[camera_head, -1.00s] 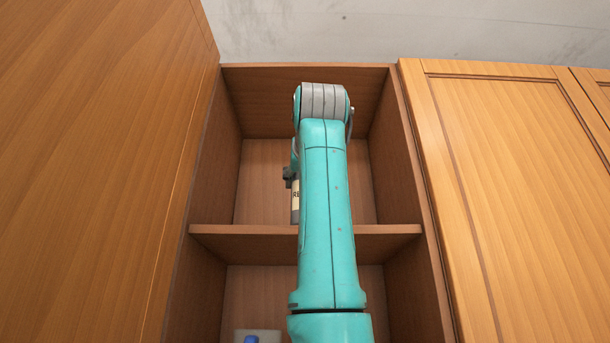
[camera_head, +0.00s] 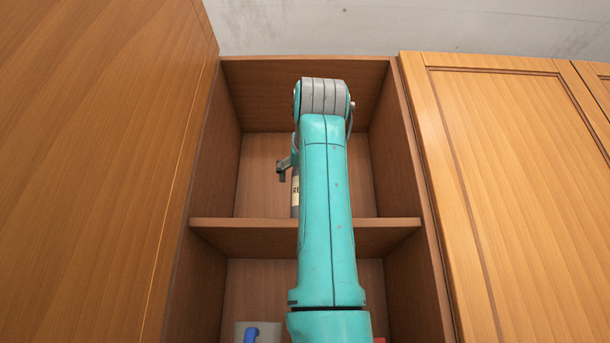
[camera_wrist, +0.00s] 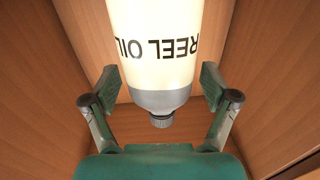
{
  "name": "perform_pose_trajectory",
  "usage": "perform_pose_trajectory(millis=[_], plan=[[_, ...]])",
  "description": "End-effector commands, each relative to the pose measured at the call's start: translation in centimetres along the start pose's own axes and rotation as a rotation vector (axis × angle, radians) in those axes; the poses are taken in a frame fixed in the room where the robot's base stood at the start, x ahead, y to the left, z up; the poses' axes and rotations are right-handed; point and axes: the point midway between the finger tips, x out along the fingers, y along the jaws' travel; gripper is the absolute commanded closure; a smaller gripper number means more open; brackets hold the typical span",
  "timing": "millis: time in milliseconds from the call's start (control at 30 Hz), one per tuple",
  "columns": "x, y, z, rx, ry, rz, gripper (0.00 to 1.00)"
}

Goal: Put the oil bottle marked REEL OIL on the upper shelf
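The oil bottle (camera_wrist: 155,60) has a pale label reading REEL OIL, upside down in the wrist view, with a grey shoulder and cap towards my gripper. My gripper (camera_wrist: 159,86) is open, its fingers on either side of the bottle with a visible gap at each side. In the head view a strip of the bottle (camera_head: 295,192) shows left of my arm, seemingly upright on the upper shelf (camera_head: 250,232); its base contact is not clear. One finger shows beside it; the rest of my gripper is hidden behind my arm.
The shelf unit's side walls (camera_head: 396,165) are close on both sides. A tall wooden panel (camera_head: 90,170) stands at left and a cabinet door (camera_head: 510,190) at right. Below, a pale item with a blue part (camera_head: 250,334) and a red thing (camera_head: 379,340) partly show.

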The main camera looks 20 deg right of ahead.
Motion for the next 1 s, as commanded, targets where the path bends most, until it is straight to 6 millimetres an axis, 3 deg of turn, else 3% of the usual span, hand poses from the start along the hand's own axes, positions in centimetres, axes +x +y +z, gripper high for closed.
perform_pose_trajectory(millis=[367,800,1000], plan=[[-0.5,-0.1,0.0,0.0,-0.001,-0.001,0.13],[-8.3,-0.1,0.0,0.001,0.002,-0.002,0.13],[-11.0,-0.1,0.0,0.0,0.0,-0.001,0.13]])
